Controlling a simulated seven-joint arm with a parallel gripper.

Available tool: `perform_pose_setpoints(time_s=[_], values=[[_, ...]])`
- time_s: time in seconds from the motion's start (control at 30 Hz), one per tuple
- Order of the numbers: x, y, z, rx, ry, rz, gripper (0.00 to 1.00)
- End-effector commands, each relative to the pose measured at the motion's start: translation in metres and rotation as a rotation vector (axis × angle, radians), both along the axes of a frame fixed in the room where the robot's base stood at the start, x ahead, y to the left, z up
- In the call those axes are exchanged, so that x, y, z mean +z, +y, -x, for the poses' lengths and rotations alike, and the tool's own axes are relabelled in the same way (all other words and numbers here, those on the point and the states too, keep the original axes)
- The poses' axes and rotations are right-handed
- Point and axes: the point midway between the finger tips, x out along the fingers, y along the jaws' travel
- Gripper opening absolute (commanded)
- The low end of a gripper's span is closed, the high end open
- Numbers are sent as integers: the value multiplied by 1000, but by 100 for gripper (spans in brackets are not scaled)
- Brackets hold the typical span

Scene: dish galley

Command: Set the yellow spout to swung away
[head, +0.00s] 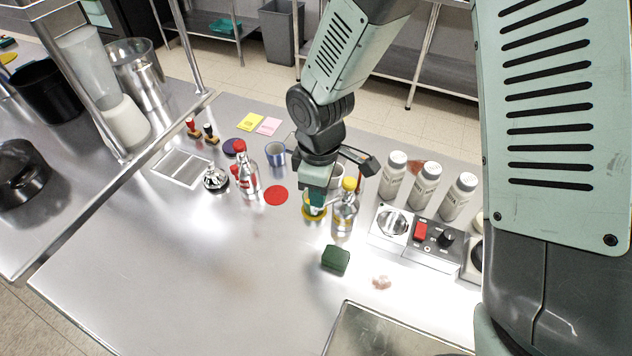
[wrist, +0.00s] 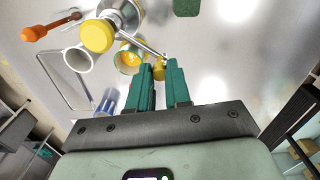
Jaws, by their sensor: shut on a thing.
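The yellow spout (wrist: 158,71) shows in the wrist view as a small yellow end at a thin metal rod, between my gripper's fingertips (wrist: 160,66). My gripper is shut on it. In the head view my gripper (head: 315,202) points down just left of the yellow-capped bottle (head: 344,214), and the spout cannot be made out there. A yellow-rimmed round piece (head: 314,214) lies under the gripper; it also shows in the wrist view (wrist: 127,57). The spout's pivot and exact angle are not clear.
A green block (head: 335,258) stands in front. A white cup (wrist: 79,58) is close by. Shakers (head: 425,185) and a control panel (head: 430,243) stand to the right. A red-capped bottle (head: 247,172) and red disc (head: 276,196) are to the left. The front-left counter is clear.

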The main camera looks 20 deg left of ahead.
Motion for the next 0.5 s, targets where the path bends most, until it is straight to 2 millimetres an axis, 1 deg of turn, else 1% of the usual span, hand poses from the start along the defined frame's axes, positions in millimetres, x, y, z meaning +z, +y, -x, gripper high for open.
perform_pose_setpoints(time_s=[0.2, 0.5], values=[[1, -8, 4, 123, -1, 0, 0], [1, -13, 7, 207, -2, -1, 0]])
